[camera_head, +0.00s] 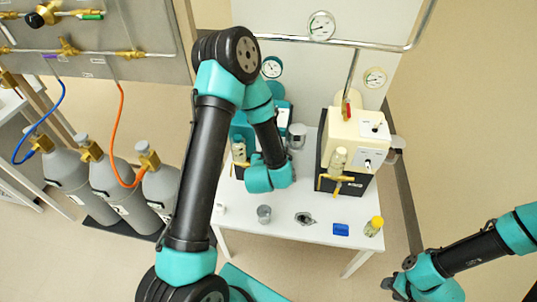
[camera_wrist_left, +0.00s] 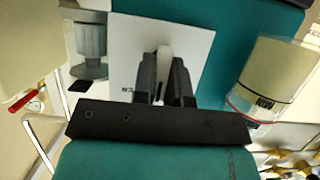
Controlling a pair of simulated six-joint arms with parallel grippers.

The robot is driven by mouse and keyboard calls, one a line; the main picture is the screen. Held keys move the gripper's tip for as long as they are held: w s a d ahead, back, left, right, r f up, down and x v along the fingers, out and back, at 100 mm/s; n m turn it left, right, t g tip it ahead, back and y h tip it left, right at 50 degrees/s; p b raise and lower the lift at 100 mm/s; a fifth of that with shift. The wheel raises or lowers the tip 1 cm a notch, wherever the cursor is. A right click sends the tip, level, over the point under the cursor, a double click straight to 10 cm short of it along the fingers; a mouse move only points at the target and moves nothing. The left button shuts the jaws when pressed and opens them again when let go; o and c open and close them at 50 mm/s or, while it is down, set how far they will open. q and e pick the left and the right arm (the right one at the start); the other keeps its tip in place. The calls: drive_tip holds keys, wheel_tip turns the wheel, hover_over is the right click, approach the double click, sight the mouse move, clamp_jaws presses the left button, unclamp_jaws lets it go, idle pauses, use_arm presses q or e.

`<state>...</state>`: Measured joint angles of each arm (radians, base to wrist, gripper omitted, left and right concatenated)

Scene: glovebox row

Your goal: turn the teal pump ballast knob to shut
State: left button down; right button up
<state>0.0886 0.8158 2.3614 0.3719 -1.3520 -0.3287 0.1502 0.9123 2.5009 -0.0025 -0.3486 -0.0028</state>
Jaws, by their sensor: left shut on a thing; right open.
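The teal pump (camera_head: 240,128) stands at the back left of the white table, largely hidden behind my left arm in the head view. In the left wrist view, its teal body (camera_wrist_left: 222,45) carries a white panel (camera_wrist_left: 130,50). My left gripper (camera_wrist_left: 162,75) is against this panel, its dark fingers closed on the ballast knob (camera_wrist_left: 160,90). My right gripper (camera_head: 392,286) is open and empty at the lower right, away from the table.
A cream pump (camera_head: 342,140) stands to the right. A grey-capped fitting (camera_head: 297,136) is close beside the teal pump. A metal cup (camera_head: 264,214), a blue block (camera_head: 341,230) and a yellow-capped bottle (camera_head: 374,226) are along the table's front. Gas cylinders (camera_head: 110,180) stand at the left.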

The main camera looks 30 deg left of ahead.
idle(0.3)
use_arm(q)
drive_tip(key=c, duration=1.2)
unclamp_jaws()
drive_tip(key=shift+o, duration=0.2)
